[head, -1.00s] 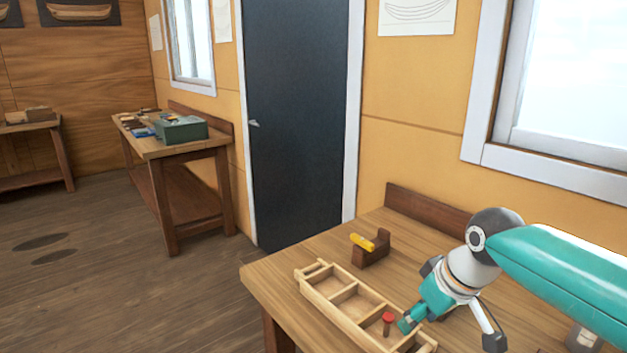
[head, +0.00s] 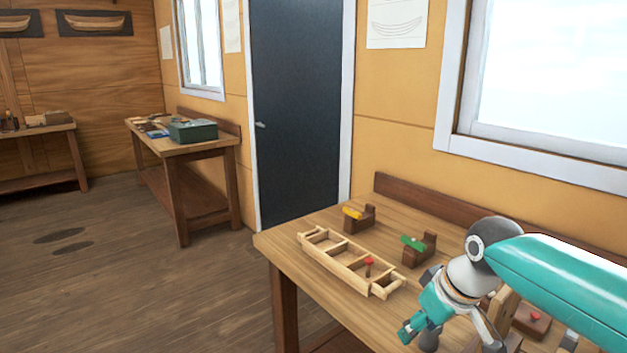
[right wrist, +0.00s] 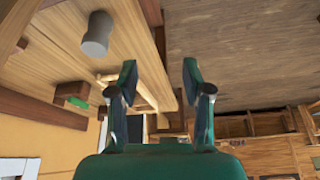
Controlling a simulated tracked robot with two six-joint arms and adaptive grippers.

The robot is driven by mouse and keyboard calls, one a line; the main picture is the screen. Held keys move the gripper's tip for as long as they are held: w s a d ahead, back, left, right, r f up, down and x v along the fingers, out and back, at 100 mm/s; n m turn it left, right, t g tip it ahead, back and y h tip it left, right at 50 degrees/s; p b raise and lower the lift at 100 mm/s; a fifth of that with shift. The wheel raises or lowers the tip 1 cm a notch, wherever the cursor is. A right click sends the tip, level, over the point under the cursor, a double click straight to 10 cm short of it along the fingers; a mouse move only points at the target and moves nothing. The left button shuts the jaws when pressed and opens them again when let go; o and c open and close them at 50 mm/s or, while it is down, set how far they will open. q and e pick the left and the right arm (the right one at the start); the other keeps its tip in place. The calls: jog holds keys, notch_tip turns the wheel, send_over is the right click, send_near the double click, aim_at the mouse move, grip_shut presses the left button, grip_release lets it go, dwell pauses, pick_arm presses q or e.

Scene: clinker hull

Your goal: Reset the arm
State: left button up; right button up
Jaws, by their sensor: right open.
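My right arm, teal, white and grey, comes in from the right of the head view. Its gripper (head: 418,335) hangs at the front edge of the near workbench (head: 283,238), pointing down and left. In the right wrist view the gripper (right wrist: 160,80) shows two fingers spread apart with nothing between them. Beyond the fingers lie the bench edge and the floor. My left gripper is in neither view.
A grey cylinder (right wrist: 97,35) is near the gripper.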

jog(key=s+f+m+g+p, duration=0.1)
jog(key=s+f+g, duration=0.3)
jog(key=f, duration=0.9)
jog(key=s+f+g+p, duration=0.2)
jog(key=s+f, duration=0.3)
jog(key=f, duration=0.8)
jog(key=s+a+f+m+t+y, duration=0.1)
jog(key=s+a+f+m, duration=0.2)
jog(key=s+f, duration=0.3)
jog(key=s+a+f+m+t+y, duration=0.1)
jog(key=s+a+f+m, duration=0.2)
jog(key=s+f, duration=0.4)
jog(key=shift+s+t, duration=0.25)
jog(key=shift+t, duration=0.15)
jog(key=shift+c, duration=0.7)
